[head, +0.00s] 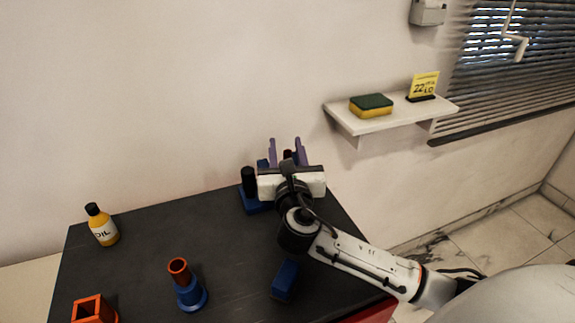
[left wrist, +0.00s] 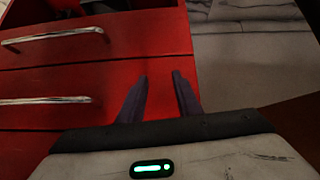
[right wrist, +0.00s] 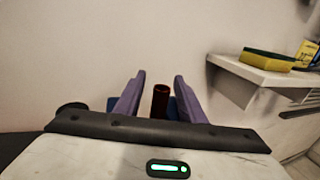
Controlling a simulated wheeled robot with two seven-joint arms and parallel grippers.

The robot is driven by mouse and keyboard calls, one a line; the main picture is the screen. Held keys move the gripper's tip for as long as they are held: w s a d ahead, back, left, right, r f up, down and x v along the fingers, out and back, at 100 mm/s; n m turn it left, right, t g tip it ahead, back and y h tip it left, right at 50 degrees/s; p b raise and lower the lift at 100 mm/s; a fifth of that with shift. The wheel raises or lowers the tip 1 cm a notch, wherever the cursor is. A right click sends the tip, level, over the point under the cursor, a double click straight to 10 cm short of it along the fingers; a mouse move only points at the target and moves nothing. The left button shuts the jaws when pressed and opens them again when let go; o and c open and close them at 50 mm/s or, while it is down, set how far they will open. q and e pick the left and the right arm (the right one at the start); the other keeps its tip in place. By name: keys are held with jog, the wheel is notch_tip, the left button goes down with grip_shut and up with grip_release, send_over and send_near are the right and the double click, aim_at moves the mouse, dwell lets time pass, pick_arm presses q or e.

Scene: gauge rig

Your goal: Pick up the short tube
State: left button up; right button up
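A dark red tube (right wrist: 160,102) stands upright between the purple fingers of my right gripper (right wrist: 160,76), with a gap on each side. In the head view the right gripper (head: 285,142) is open over the far right end of the black tabletop, and only a little of the tube (head: 288,155) shows behind its body. A second tube, orange (head: 178,267), stands upright in a blue round holder (head: 190,296) near the front. I cannot tell which tube is the short one. My left gripper (left wrist: 160,75) is open and empty before red drawers; the head view does not show it.
A blue base (head: 254,206) with a black cylinder (head: 249,182) is beside the right gripper. A blue block (head: 285,281), an oil bottle (head: 102,226) and an orange square holder (head: 92,309) are on the tabletop (head: 140,250). A wall shelf (head: 375,124) holds a sponge (head: 371,106).

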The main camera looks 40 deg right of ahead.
grip_shut()
dwell(0.3)
